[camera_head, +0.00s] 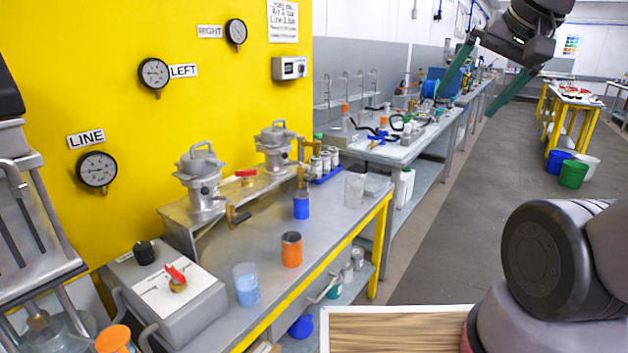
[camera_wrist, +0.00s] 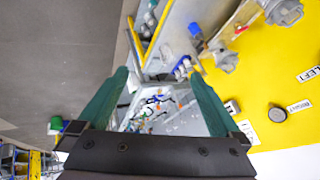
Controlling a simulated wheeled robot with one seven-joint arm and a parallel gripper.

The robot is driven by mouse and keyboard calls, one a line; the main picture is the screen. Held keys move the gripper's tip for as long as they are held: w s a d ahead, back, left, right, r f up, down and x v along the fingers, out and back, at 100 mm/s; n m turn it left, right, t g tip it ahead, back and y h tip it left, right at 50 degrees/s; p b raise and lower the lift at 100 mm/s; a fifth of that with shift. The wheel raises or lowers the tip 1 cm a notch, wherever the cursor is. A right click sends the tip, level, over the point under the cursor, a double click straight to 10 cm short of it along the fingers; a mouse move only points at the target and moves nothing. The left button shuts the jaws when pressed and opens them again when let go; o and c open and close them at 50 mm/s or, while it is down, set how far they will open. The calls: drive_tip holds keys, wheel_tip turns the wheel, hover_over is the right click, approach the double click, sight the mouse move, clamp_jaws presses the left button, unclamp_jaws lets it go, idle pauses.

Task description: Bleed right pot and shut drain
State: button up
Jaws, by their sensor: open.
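The right pot (camera_head: 276,147), a metal pot with a clamped lid, stands on the raised shelf by the yellow panel, beyond the left pot (camera_head: 200,182). A brass drain valve (camera_head: 301,177) shows at its front right, above a blue cup (camera_head: 301,206). A red-handled valve (camera_head: 246,175) sits between the pots. The RIGHT gauge (camera_head: 236,32) hangs on the panel; its reading is too small to tell. My gripper (camera_head: 464,103) is open and empty, raised over the aisle, well away from the pots. Its green fingers also show in the wrist view (camera_wrist: 158,74).
A grey box with a red-handled valve (camera_head: 176,276) is at the front left. More benches with glassware run behind. The grey aisle floor (camera_head: 440,220) is clear.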

drive_tip(key=w+d+n+t+h, duration=0.1)
drive_tip(key=w+d+t+h, duration=0.15)
drive_tip(key=w, duration=2.05)
drive_tip(key=w+a+f+n+t+y, duration=0.15)
drive_tip(key=w+f, duration=0.25)
drive_tip(key=w, duration=0.6)
drive_tip(key=w+a+f+n+t+y, duration=0.1)
drive_tip(key=w+a+f+n+t, duration=0.15)
drive_tip(key=w, duration=0.65)
drive_tip(key=w+a+f+n+t+y, duration=0.1)
drive_tip(key=w+a+f+n+y, duration=0.1)
drive_tip(key=w+a+f+y, duration=0.3)
drive_tip(key=n+g+y, duration=0.2)
drive_tip(key=n+y, duration=0.2)
drive_tip(key=n, duration=0.1)
approach(313, 177)
drive_tip(key=w+d+r, duration=0.6)
drive_tip(key=w+r, duration=0.1)
drive_tip(key=s+a+f+n+g+y, duration=0.3)
drive_tip(key=s+a+f+n+y, duration=0.15)
drive_tip(key=f, duration=0.35)
drive_tip(key=shift+m+h, duration=0.25)
drive_tip(key=shift+m, duration=0.3)
drive_tip(key=x, duration=1)
drive_tip(key=shift+a, duration=0.2)
